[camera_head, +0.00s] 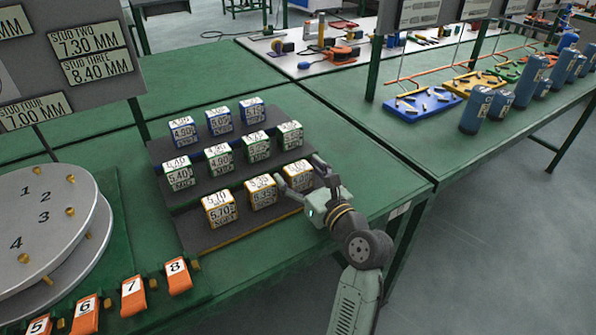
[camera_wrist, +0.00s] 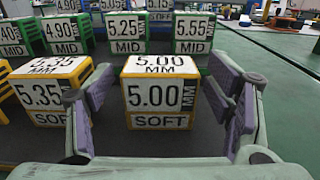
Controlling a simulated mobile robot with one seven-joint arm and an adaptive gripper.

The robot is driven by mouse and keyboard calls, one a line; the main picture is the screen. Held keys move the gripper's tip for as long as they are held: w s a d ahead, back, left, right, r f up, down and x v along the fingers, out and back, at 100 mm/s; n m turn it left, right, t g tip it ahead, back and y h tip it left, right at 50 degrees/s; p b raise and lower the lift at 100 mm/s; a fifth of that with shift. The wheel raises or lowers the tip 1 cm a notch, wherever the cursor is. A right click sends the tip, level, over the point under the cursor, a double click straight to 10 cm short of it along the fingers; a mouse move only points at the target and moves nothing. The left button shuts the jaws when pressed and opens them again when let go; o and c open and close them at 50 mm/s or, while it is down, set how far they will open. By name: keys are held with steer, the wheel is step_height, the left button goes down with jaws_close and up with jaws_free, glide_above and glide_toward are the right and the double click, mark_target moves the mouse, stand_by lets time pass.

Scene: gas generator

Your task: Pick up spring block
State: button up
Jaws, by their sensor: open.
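The spring blocks stand in three rows on a dark stepped rack (camera_head: 190,228). The yellow-edged front row holds a block marked 5.70 (camera_head: 220,209), a block marked 5.35 (camera_head: 261,191) and a block marked 5.00 (camera_head: 296,177) at the right end. In the wrist view the 5.00 SOFT block (camera_wrist: 158,97) stands upright and centred, and the 5.35 SOFT block (camera_wrist: 44,92) is left of it. My gripper (camera_head: 300,172) is open, its fingers on either side of the 5.00 block. In the wrist view (camera_wrist: 160,82) gaps show between the fingers and the block.
Green-edged MID blocks (camera_head: 220,158) and blue-edged blocks (camera_head: 218,121) stand on the steps behind. A numbered round plate (camera_head: 45,225) and orange tabs (camera_head: 178,277) are at the left. Blue cylinders (camera_head: 475,112) stand on the right-hand table. Bare green tabletop lies right of the rack.

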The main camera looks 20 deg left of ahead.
steer(key=shift+w+a, duration=0.25)
steer(key=shift+a, duration=0.05)
steer(key=shift+c, duration=0.2)
steer(key=c, duration=1.5)
